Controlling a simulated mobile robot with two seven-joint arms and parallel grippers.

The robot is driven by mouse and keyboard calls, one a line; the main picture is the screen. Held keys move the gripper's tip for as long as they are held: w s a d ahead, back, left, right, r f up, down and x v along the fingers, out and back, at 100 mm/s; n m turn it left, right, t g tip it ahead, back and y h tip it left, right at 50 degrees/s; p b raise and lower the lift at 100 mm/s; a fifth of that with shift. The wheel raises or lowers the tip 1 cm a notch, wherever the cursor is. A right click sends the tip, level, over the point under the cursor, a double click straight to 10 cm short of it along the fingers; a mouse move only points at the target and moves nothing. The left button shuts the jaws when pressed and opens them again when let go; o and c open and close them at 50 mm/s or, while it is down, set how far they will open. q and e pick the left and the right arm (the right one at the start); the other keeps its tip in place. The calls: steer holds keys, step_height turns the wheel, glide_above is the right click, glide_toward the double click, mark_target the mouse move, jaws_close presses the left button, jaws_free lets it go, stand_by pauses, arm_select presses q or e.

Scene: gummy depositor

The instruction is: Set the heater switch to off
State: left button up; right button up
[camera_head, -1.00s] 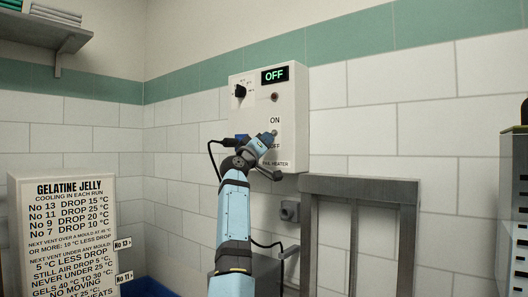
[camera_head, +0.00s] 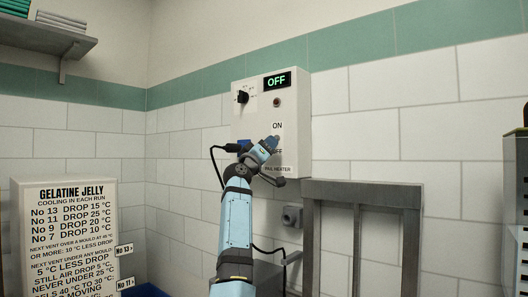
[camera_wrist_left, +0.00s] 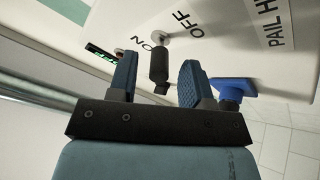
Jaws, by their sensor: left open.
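The pail heater box (camera_head: 297,150) is a cream panel on the tiled wall. Its green display (camera_head: 277,81) reads OFF. The heater switch (camera_wrist_left: 159,68) is a black lever on a round metal base, between the ON and OFF labels in the left wrist view. I cannot tell which label it leans to. My left gripper (camera_wrist_left: 156,64) is open, with one blue-padded finger on each side of the lever and visible gaps. In the head view the left gripper (camera_head: 270,144) is in front of the panel's lower part and hides most of the switch. My right gripper is not in view.
A black dial (camera_head: 242,97) and a small round lamp (camera_head: 277,102) are on the box's upper part. A blue plug (camera_wrist_left: 233,87) with a cable is beside the gripper. A grey metal frame (camera_head: 362,188) stands below right. A gelatine jelly sign board (camera_head: 75,235) is at left.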

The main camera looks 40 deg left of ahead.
arm_select(q)
steer(key=b+v, duration=0.2)
steer(key=v, duration=1.1)
steer(key=shift+s+f, duration=0.2)
steer(key=shift+s, duration=0.15)
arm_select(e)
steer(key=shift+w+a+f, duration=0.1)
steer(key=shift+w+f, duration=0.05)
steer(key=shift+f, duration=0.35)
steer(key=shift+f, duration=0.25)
